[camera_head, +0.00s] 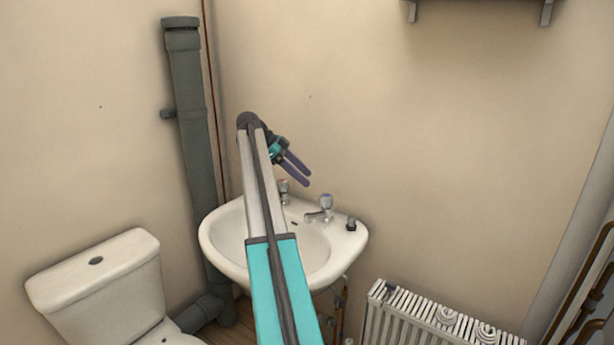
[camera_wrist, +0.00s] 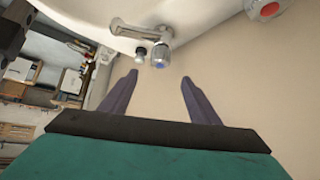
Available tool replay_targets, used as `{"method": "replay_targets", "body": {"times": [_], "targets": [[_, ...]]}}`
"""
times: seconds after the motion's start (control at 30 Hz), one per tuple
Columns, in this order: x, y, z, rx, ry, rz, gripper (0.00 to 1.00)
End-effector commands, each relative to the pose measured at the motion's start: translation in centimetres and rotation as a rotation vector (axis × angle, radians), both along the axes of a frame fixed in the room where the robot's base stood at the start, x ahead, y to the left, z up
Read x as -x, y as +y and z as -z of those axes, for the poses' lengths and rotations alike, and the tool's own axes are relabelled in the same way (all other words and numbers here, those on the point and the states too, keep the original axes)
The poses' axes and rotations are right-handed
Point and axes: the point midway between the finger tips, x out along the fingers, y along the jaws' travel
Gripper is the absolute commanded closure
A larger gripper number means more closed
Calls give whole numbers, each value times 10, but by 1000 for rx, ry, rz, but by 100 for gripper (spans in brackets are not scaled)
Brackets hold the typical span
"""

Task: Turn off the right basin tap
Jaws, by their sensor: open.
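The right basin tap (camera_head: 325,205) is chrome and stands on the back rim of the white basin (camera_head: 212,243). In the wrist view a tap with a blue-marked head (camera_wrist: 158,55) is just beyond my fingertips, seemingly this right tap. The left tap (camera_head: 284,187) is partly hidden by my arm; a red-marked tap head (camera_wrist: 266,8) shows at the top right of the wrist view. My gripper (camera_head: 307,178) is open and empty, above and slightly left of the right tap in the head view. Its two purple fingers (camera_wrist: 159,76) are apart, with no contact visible.
A small dark-topped fitting (camera_head: 351,223) sits on the basin rim right of the tap, close to it. A white radiator (camera_head: 430,318) is at lower right, a toilet cistern (camera_head: 100,275) at left, and a grey pipe (camera_head: 192,130) behind. The wall above the basin is bare.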

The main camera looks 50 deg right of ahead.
Motion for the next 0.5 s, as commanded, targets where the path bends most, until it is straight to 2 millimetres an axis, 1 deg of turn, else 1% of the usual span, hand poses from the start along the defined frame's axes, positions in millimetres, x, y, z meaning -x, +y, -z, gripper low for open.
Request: {"method": "replay_targets", "body": {"times": [0.03, 0.2, 0.5], "targets": [[-2, 1, -5, -1, 0, -1, 44], [-6, 4, -10, 1, 0, -1, 44], [-10, 6, -12, 1, -1, 0, 44]]}}
